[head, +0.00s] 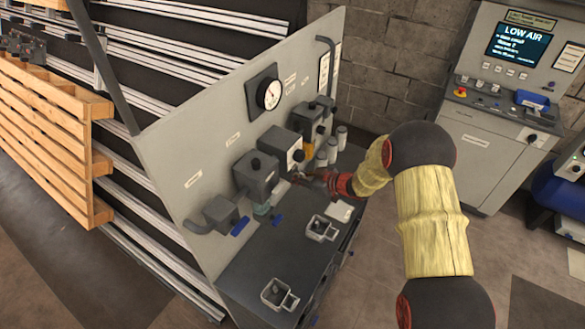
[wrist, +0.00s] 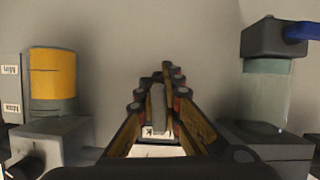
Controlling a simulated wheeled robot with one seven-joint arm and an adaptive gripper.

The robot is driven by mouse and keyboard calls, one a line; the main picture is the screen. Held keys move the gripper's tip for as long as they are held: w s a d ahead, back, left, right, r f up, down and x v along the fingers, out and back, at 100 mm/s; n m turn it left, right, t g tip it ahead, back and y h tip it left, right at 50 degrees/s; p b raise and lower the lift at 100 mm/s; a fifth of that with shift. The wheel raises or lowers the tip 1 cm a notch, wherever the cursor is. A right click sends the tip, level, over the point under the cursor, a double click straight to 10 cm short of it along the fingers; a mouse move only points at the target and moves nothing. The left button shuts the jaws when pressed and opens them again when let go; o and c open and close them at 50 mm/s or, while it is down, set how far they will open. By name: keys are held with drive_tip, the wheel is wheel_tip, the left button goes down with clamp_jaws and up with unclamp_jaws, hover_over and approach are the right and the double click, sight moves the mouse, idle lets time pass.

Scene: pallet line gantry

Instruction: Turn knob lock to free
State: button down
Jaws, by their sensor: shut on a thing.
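A grey upright knob lock (wrist: 158,106) shows in the wrist view between the fingers of my gripper (wrist: 157,92). The fingers are closed on its two sides. A white label with a letter K shows just below it, and the rest of the label is covered. In the head view my gripper (head: 299,178) reaches in from the right, at the lower front of a grey box (head: 283,146) on the panel. The knob is hard to make out there, and its exact angle and setting cannot be told.
A grey panel (head: 203,150) carries a round gauge (head: 272,94) and another grey box (head: 255,177). A yellow cylinder (wrist: 52,76) and a clear bowl (wrist: 266,93) flank my gripper. Two open-topped grey holders (head: 279,294) sit on the dark ledge. A LOW AIR console (head: 509,95) stands at right.

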drive_tip(key=shift+m+g+p, duration=0.3)
drive_tip(key=shift+m+p, duration=0.1)
drive_tip(key=shift+p, duration=0.25)
drive_tip(key=c, duration=1.9)
unclamp_jaws()
drive_tip(key=v, duration=1.2)
drive_tip(key=shift+f, duration=0.15)
drive_tip(key=shift+d, duration=0.1)
